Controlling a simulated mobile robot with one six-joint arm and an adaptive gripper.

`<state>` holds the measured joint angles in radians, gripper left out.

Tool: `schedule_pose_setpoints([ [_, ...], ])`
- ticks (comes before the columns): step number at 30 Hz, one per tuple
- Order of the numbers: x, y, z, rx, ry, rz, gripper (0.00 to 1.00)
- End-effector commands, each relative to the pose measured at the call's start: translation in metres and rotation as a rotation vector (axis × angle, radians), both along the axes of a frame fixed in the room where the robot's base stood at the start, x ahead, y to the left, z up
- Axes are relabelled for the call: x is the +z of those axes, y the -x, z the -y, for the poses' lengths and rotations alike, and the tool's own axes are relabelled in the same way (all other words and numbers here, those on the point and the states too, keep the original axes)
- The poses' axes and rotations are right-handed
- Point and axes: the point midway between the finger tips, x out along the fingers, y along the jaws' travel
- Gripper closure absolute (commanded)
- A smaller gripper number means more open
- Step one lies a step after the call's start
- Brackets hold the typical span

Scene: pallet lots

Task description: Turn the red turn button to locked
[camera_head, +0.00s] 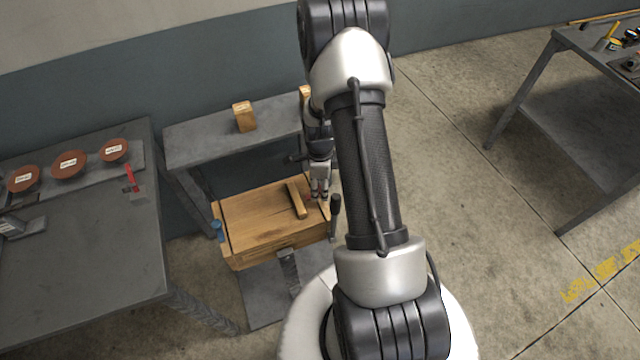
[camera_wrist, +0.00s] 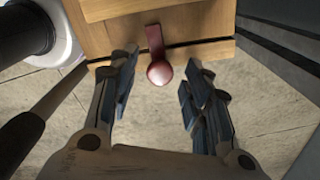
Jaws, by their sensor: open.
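The red turn button (camera_wrist: 158,70) shows in the wrist view on the edge of a wooden box. Its round knob end lies between my finger tips, and its flat bar runs back across the dark seam onto the box top. My gripper (camera_wrist: 158,80) is open, with a finger on each side of the knob and a gap on both sides. In the head view my gripper (camera_head: 320,192) is over the right end of the wooden box (camera_head: 262,232). Only a small bit of red shows there; most of the button is hidden by the gripper.
A wooden bar handle (camera_head: 297,200) lies on the box top. A grey bench (camera_head: 210,140) stands behind; a table (camera_head: 90,260) with red-brown discs is left.

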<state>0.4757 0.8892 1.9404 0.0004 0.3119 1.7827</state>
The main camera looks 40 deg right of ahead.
Motion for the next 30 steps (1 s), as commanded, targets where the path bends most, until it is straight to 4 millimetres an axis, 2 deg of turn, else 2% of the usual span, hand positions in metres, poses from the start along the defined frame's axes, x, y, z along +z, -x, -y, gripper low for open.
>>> schedule_pose_setpoints([
  [4,0.002,0.0,0.0,0.0,0.0,0.0,0.56],
  [7,0.01,-0.001,0.0,0.0,0.001,0.002,0.56],
  [21,0.101,-0.001,0.0,0.0,0.002,0.004,0.56],
  [25,0.115,0.0,0.0,0.0,0.001,0.002,0.56],
  [30,0.12,0.0,0.0,0.0,0.0,0.0,0.56],
])
